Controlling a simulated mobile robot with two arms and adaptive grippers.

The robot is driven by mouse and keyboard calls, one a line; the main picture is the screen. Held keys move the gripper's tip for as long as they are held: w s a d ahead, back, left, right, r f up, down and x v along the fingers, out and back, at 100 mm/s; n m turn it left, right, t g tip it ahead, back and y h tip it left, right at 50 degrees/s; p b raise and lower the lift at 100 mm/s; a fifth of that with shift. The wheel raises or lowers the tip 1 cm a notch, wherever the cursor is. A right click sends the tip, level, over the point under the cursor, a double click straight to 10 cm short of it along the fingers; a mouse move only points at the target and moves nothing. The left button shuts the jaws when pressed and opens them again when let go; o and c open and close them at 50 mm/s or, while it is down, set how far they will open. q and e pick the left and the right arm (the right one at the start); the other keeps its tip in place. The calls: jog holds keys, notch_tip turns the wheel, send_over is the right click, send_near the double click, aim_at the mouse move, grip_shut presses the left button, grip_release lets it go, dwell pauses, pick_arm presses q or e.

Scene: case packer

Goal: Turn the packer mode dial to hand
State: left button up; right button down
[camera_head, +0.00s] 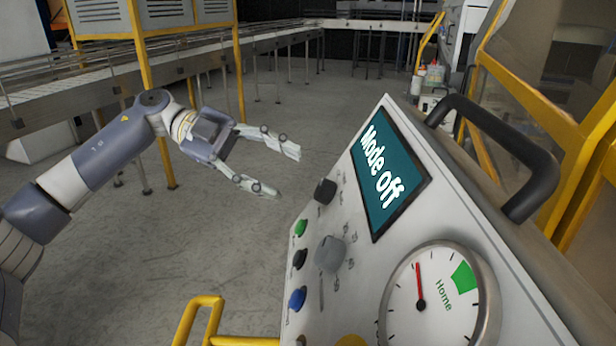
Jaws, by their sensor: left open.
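A tilted control panel (345,215) stands right of centre. Its teal screen (388,172) reads "Mode off". Below the screen are a black knob (325,190) and a larger grey knob (330,253), with small markings around them too small to read. I cannot tell from the labels which knob is the mode dial. My left gripper (281,170) is open and empty, its two fingers pointing right toward the panel. It is in the air left of the black knob, apart from it. My right gripper is not in view.
Green (300,228), black (299,258) and blue (297,298) buttons line the panel's left edge. A "Home" gauge (435,300) and a black handle (500,150) are at the right. A yellow rail (205,318) is below. Conveyors (110,85) stand behind open floor.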

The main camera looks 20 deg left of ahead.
aim_at(319, 189)
pick_arm(q)
jog(key=p+x, duration=0.1)
jog(key=x, duration=0.3)
jog(key=shift+d+r, duration=0.1)
jog(key=shift+d, duration=0.2)
jog(key=shift+d+f, duration=0.35)
jog(key=shift+d, duration=0.3)
jog(key=c, duration=1)
